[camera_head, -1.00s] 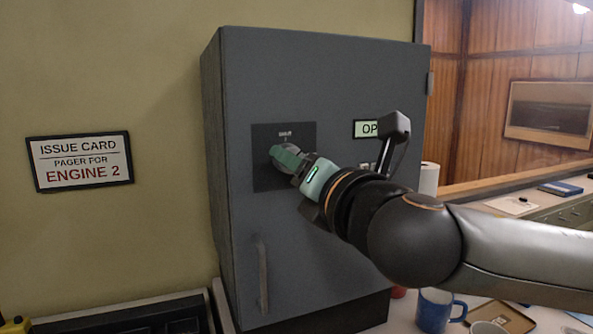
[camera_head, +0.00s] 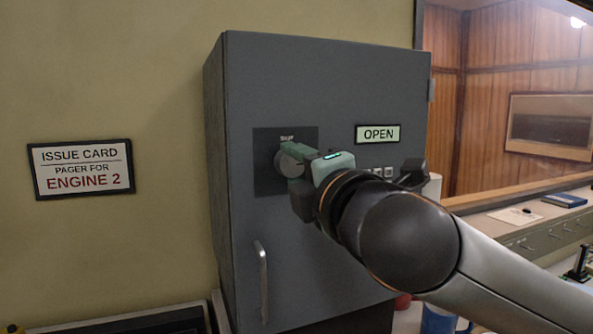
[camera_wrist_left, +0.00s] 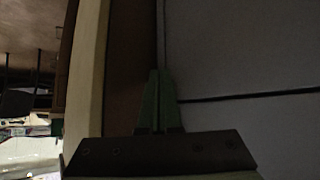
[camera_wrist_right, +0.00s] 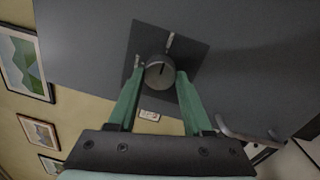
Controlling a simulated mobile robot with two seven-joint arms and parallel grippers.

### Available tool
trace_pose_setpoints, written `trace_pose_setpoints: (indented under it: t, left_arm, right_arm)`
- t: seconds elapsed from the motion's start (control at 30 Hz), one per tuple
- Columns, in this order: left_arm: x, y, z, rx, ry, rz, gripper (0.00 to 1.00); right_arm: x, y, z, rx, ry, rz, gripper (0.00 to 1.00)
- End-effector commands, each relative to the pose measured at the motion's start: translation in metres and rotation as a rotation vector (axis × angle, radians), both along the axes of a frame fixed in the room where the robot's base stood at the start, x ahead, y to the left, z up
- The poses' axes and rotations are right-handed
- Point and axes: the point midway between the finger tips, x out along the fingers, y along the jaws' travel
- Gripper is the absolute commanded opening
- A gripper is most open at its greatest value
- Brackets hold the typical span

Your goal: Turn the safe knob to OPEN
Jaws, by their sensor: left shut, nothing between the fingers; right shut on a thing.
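The grey safe (camera_head: 340,85) stands against the wall, its door closed as far as I can see. Its round knob (camera_wrist_right: 159,71) sits on a dark square plate (camera_wrist_right: 188,47), and a dark line on its face shows in the right wrist view. My right gripper (camera_head: 288,160) is shut on the knob, with one green finger on each side. The gripper partly hides the knob in the head view. A lit sign on the door reads OPEN (camera_head: 378,134). My left gripper (camera_wrist_left: 158,75) is shut and empty, seen only in its own dim wrist view.
The door handle (camera_head: 263,280) is below the knob. A framed sign (camera_head: 81,168) about a pager for Engine 2 hangs on the left wall. A blue mug (camera_head: 438,320) stands low on the counter, near my right arm.

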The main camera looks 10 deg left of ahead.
Motion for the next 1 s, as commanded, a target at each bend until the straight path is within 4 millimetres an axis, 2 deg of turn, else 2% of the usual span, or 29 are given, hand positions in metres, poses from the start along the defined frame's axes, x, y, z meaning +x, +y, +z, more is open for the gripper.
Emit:
trace_pose_setpoints:
  t: [0.57,0.6,0.83,1.0]
  left_arm:
    - [-0.0001,0.0001,-0.0007,0.0,0.0,0.0,0.0]
    - [-0.0001,0.0001,-0.0007,0.0,0.0,0.0,0.0]
    - [-0.0001,0.0001,-0.0007,0.0,0.0,0.0,0.0]
    - [-0.0001,0.0001,-0.0007,0.0,0.0,0.0,0.0]
  right_arm:
    - [0.0003,-0.0004,0.0006,0.03,0.018,-0.002,0.0]
    - [0.0003,-0.0003,0.0006,0.029,0.018,-0.001,0.52]
    - [0.0001,-0.0002,0.0005,0.028,0.018,-0.001,0.78]
    - [0.0,0.0,0.0003,0.027,0.018,0.0,0.8]
